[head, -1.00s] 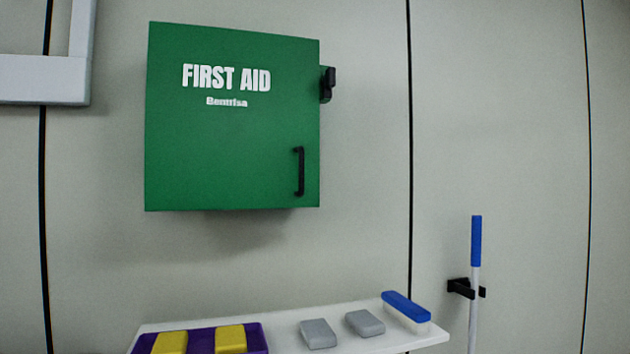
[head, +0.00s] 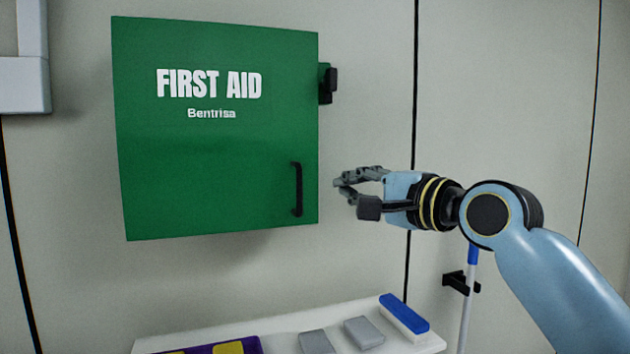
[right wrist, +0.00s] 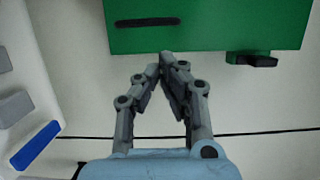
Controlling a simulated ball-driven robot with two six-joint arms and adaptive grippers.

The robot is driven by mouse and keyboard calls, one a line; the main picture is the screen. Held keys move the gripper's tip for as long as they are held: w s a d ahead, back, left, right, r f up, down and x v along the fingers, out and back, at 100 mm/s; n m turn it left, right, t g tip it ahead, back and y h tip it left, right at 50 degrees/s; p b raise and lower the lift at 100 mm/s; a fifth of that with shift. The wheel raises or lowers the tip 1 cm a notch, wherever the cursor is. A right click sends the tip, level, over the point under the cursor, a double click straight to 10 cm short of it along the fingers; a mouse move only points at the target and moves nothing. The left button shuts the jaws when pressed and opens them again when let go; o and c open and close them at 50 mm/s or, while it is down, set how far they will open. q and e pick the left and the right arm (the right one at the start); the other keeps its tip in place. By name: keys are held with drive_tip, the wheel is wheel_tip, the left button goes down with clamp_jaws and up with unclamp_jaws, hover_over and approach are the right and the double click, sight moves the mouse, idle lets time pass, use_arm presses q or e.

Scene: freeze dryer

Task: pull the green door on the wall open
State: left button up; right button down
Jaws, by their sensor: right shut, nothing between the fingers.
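The green first aid cabinet door (head: 215,150) hangs on the wall in the head view, with white lettering. It looks closed. Its black vertical handle (head: 297,189) is near the lower right edge. My right gripper (head: 347,190) is just right of the handle, apart from it, and shut with nothing in it. In the right wrist view the fingertips (right wrist: 168,57) meet near the edge of the green door (right wrist: 220,28), below the black handle (right wrist: 147,22). My left gripper is not in view.
A black latch (head: 328,84) sits on the cabinet's right side. Below is a white shelf (head: 280,325) with grey blocks (head: 364,332), a blue-topped eraser (head: 404,314) and a purple tray (head: 200,350). A blue-and-white pole (head: 469,290) hangs in a black clip at right.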

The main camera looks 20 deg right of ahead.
sight(304, 180)
drive_tip(key=x, duration=0.4)
drive_tip(key=p+x, duration=0.1)
drive_tip(key=x, duration=0.4)
drive_tip(key=shift+w+a+f, duration=0.1)
drive_tip(key=shift+w+f, duration=0.15)
drive_tip(key=shift+w, duration=0.05)
drive_tip(key=shift+s, duration=0.1)
